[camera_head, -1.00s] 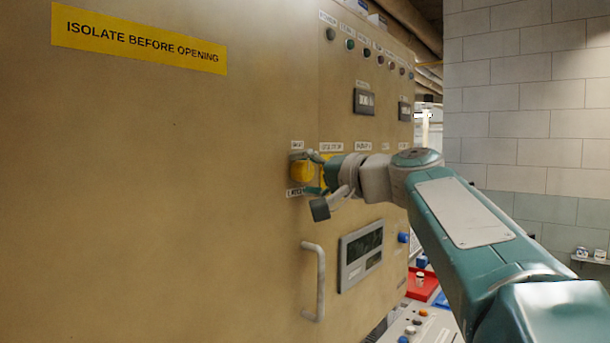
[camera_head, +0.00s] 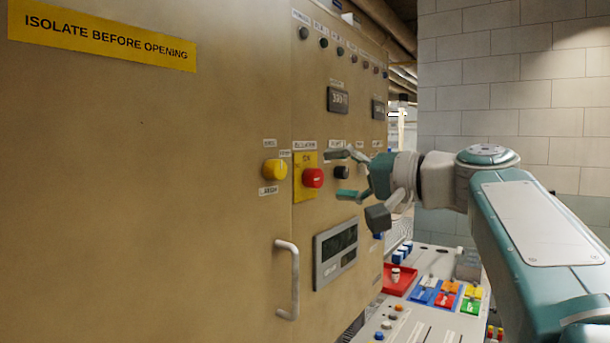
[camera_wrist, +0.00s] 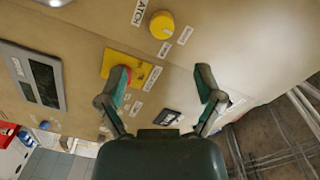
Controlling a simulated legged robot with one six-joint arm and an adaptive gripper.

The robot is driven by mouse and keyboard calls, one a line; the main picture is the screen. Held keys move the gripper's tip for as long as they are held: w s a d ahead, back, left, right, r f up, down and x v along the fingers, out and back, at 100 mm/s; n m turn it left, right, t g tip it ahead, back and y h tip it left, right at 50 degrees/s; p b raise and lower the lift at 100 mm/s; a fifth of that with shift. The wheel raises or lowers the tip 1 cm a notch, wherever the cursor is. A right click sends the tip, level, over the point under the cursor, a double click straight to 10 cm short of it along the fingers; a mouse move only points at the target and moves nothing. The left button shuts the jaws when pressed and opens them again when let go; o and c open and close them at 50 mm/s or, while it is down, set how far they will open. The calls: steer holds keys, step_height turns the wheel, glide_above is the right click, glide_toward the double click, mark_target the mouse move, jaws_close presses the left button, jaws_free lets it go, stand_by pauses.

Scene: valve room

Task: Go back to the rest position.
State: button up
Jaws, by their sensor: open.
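My gripper (camera_head: 345,175) is open and empty, held in front of the beige cabinet (camera_head: 150,190). In the head view it stands apart from the yellow knob (camera_head: 274,171) and to its right. The red button (camera_head: 313,178) on its yellow plate (camera_head: 304,194) lies just left of my fingers, and a black knob (camera_head: 342,172) shows between them. In the wrist view the two fingers (camera_wrist: 162,98) are spread wide with nothing between them. The yellow knob also shows there at the top (camera_wrist: 162,25). The red button is partly hidden behind a finger in the wrist view.
A handle (camera_head: 289,280) and a grey display (camera_head: 336,253) sit low on the cabinet. A console (camera_head: 425,320) with a red tray (camera_head: 399,281) and coloured blocks (camera_head: 449,295) stands below my arm. A tiled wall (camera_head: 510,90) is at the right.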

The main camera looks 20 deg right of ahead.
stand_by(0.4)
steer(key=s+a+f+g+h, duration=0.2)
steer(key=s+a+f+g, duration=0.15)
steer(key=f, duration=0.75)
steer(key=s+a+f+g+h, duration=0.25)
steer(key=a+f, duration=0.25)
steer(key=f, duration=0.5)
steer(key=s+f+n+g+h, duration=0.1)
steer(key=s+f+n+h, duration=0.1)
steer(key=s+f, duration=0.3)
steer(key=s+d+f+n+g+h, duration=0.1)
steer(key=s+f+n+h, duration=0.2)
steer(key=f, duration=1)
steer(key=s, duration=0.3)
steer(key=shift+d+g+h, duration=0.15)
steer(key=shift+g+h, duration=0.15)
steer(key=shift+h, duration=0.05)
steer(key=shift+s+d+f, duration=0.1)
steer(key=shift+s+f, duration=0.1)
steer(key=c, duration=0.4)
